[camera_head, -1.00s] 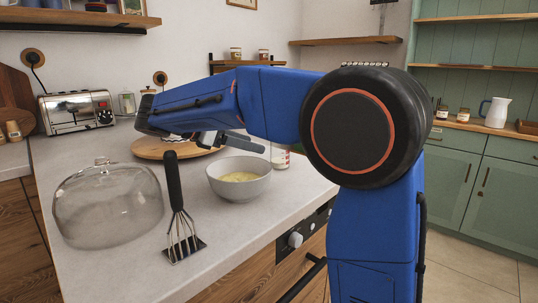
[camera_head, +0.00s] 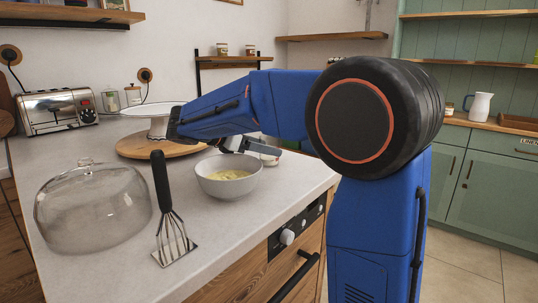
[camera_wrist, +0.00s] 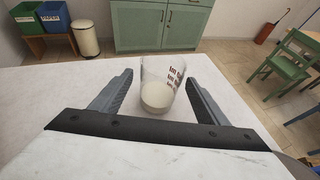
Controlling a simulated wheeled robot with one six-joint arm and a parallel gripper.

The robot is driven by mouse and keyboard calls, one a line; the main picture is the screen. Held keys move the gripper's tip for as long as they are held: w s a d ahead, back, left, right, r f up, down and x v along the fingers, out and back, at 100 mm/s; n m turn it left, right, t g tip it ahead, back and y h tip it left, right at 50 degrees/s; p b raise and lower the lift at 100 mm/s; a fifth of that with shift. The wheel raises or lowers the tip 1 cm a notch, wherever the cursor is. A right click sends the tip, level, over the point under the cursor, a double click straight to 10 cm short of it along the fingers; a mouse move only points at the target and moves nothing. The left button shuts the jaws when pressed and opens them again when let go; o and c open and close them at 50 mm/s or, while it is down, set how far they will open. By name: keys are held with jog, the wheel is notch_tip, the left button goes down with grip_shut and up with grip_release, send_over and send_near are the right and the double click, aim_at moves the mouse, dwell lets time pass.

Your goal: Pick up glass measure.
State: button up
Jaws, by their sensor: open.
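The glass measure (camera_wrist: 161,88) is a clear cup with dark red markings and pale contents low inside. In the wrist view it stands on the pale worktop, between and slightly beyond the fingers of my gripper (camera_wrist: 159,68). The fingers are open, one on each side, with gaps between them and the glass. In the head view, the glass measure (camera_head: 270,157) shows only partly, behind the bowl's right side and my gripper (camera_head: 252,147). Its upper part is hidden there.
A grey bowl (camera_head: 229,187) with yellow contents stands beside it. Nearer are a whisk-like masher (camera_head: 166,190) and a glass dome (camera_head: 88,225). The worktop's front edge is close.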

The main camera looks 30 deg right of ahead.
jog(key=shift+x, duration=2.95)
jog(key=c, duration=1.2)
